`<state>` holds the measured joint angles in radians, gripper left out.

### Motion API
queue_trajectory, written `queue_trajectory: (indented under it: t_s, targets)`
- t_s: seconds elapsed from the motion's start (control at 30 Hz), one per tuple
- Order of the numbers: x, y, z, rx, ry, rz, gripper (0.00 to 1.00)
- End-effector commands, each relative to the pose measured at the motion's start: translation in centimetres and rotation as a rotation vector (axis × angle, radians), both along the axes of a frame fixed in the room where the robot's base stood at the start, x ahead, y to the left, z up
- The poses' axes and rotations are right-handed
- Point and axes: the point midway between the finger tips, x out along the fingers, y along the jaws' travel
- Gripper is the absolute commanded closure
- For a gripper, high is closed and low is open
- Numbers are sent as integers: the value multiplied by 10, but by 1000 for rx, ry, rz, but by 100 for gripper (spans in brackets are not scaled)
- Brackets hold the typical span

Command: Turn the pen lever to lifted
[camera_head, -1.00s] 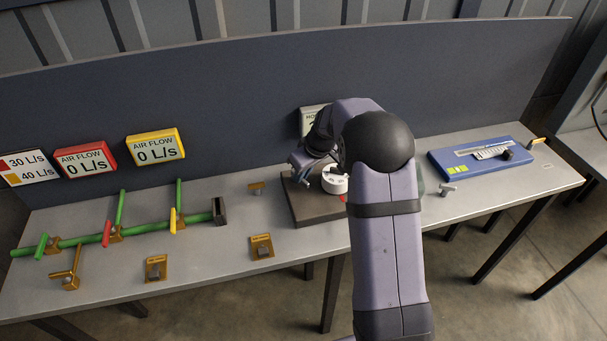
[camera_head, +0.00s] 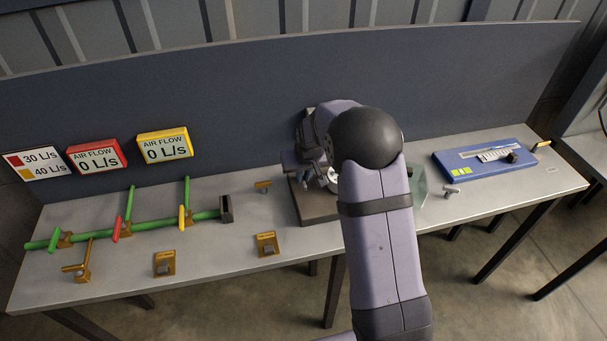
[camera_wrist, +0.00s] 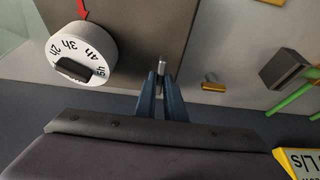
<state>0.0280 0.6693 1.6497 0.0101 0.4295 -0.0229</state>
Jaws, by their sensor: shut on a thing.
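In the wrist view, my gripper (camera_wrist: 161,92) has its two blue fingers closed on a small metal lever (camera_wrist: 162,64), which I take to be the pen lever. The lever stands at the edge of a dark brown base (camera_wrist: 135,28). A white dial (camera_wrist: 80,52) marked in hours sits on the same base, left of the fingers, with a red arrow beside it. In the head view, my gripper (camera_head: 289,160) is at the left back of the base (camera_head: 318,210). My arm hides much of the dial there, and the lever cannot be made out.
Green pipes (camera_head: 150,228) with colored valve handles lie at the left. Brass fixtures (camera_head: 267,244) stand along the table. A blue panel (camera_head: 485,160) is at the right. A small brass handle (camera_wrist: 213,83) is near my fingers. A grey backboard (camera_head: 230,110) rises behind.

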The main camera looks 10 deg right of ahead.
Motion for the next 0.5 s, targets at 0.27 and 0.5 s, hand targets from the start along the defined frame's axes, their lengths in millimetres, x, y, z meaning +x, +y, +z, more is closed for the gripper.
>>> queue_trajectory:
  t_s: [0.27, 0.5]
  targets:
    - [0, 0, 0, 3, 1, -4, 100]
    - [0, 0, 0, 2, 1, -3, 72]
